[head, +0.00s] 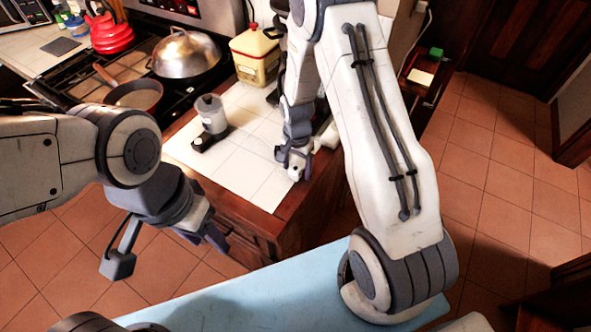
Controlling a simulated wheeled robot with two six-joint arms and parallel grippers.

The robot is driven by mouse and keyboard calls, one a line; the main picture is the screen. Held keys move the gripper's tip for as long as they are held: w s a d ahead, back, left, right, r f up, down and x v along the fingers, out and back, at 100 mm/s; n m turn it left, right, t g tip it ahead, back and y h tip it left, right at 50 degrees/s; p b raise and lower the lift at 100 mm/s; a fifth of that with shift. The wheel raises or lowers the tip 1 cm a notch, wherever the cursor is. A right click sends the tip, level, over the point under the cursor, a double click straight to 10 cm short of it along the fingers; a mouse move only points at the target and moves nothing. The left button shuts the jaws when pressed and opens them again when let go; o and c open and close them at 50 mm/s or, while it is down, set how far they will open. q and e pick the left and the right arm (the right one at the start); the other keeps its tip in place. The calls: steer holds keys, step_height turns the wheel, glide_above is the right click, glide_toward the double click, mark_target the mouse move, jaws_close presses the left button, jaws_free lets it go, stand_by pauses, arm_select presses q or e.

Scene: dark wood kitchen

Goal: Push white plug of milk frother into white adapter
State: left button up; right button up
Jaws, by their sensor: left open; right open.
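The milk frother (211,115), a pale jug on a dark base, stands upright on the white tiled counter. My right gripper (291,161) points down at the counter's right front edge, to the right of the frother. Its jaws are open, but the gap between them is hard to see. A white piece (327,135) beside it may be the adapter, partly hidden by my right arm. I cannot make out the white plug. My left gripper (166,248) is open and empty in front of the counter's left front edge, over the floor.
The tiled counter (250,185) is clear in front of the frother. A yellow container (255,55) stands behind it. A stove with a pan (134,95) and a domed silver lid (184,54) is at the back left. Tiled floor (500,200) lies open at right.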

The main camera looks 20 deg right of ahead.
mark_target(299, 169)
steer(key=shift+f, duration=0.25)
steer(key=shift+c, duration=0.3)
jaws_close()
steer(key=shift+r, duration=0.45)
steer(key=r, duration=0.1)
steer(key=r+b, duration=0.1)
steer(key=s+r+b, duration=0.1)
steer(key=shift+d+r, duration=0.25)
steer(key=shift+r, duration=0.1)
steer(key=s+d+r+b, duration=0.1)
steer(key=s+d+r, duration=0.2)
steer(key=s+r, duration=0.3)
steer(key=s, duration=0.4)
steer(key=shift+d+r+b, duration=0.25)
steer(key=shift+d+b, duration=0.1)
steer(key=shift+d, duration=0.05)
